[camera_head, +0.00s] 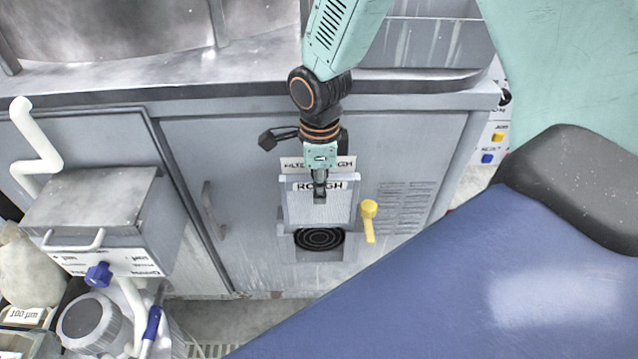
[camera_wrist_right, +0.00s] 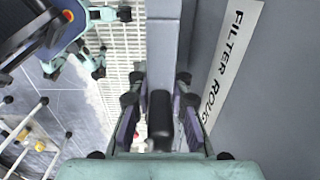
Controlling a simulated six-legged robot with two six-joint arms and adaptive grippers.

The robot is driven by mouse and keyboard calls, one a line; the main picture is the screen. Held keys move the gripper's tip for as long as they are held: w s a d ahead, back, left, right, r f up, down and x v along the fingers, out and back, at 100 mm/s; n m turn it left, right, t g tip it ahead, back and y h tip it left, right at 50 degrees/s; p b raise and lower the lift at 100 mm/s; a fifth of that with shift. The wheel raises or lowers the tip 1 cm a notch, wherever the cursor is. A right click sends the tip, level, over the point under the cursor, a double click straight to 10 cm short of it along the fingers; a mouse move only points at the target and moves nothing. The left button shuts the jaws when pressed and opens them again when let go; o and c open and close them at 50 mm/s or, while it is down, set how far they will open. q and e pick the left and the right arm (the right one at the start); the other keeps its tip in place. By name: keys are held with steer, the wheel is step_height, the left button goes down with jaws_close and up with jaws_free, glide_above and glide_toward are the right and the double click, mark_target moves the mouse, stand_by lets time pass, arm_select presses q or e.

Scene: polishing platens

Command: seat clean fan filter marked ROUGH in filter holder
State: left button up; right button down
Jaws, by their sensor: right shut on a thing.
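The fan filter (camera_head: 333,207) is a pale mesh panel in a light frame with a ROUGH label along its top. The filter holder (camera_head: 320,254) is on the cabinet front, around a black round fan grille. The filter covers its upper part; the grille shows below the filter. I cannot tell whether the filter touches the holder.
A yellow lever (camera_head: 368,220) stands right of the holder. The cabinet plate reading FILTER ROUGH (camera_wrist_right: 230,60) is close beside the gripper. A grey box with a handle (camera_head: 95,215) and a white pipe (camera_head: 35,145) are at left. A blue surface (camera_head: 480,270) fills the lower right.

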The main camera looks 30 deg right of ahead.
mark_target(319, 215)
steer(key=shift+p, duration=0.3)
stand_by(0.4)
steer(key=shift+f+b, duration=2.55)
steer(key=shift+f, duration=2.05)
steer(key=c, duration=1.2)
jaws_free()
steer(key=shift+o, duration=0.2)
step_height(319, 215, up, 12)
steer(key=shift+f, duration=0.1)
steer(key=shift+s, duration=0.1)
